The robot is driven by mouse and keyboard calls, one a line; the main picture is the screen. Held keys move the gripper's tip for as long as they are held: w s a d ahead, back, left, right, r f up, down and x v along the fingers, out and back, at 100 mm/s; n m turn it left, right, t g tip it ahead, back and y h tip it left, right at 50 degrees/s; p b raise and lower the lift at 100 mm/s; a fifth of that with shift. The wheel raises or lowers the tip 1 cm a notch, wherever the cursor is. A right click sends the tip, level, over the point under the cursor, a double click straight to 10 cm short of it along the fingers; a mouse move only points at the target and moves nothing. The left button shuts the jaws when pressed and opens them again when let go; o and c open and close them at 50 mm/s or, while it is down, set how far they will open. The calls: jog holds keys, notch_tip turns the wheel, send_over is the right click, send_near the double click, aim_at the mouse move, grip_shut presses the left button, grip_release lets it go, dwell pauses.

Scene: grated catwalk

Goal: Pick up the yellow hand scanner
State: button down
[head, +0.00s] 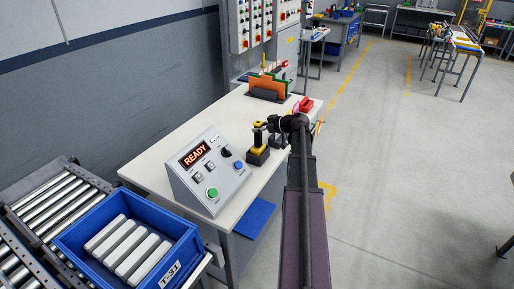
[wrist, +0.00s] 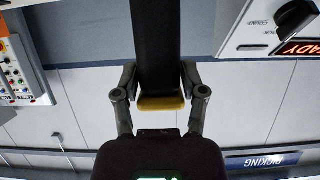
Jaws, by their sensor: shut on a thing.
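The yellow hand scanner (head: 258,137), yellow with dark parts, stands upright over a dark base on the white worktable, just right of the grey READY console. I cannot tell whether it still touches that base. My gripper (head: 262,127) reaches it from the right, at its upper part. In the wrist view my gripper (wrist: 159,75) has a finger on each side of a dark body with a yellow end (wrist: 160,103), shut on it. The fingers hide part of the scanner.
The console (head: 208,171) stands close on the left. A red object (head: 304,104) and an orange-and-green rack (head: 268,86) are behind. A blue bin (head: 190,222) of pale blocks sits on rollers at front left. The floor on the right is open.

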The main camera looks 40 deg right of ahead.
jog(key=shift+r, duration=0.2)
notch_tip(320, 180, up, 10)
jog(key=p, duration=1)
jog(key=shift+f, duration=0.2)
jog(key=shift+w, duration=0.1)
dwell(0.7)
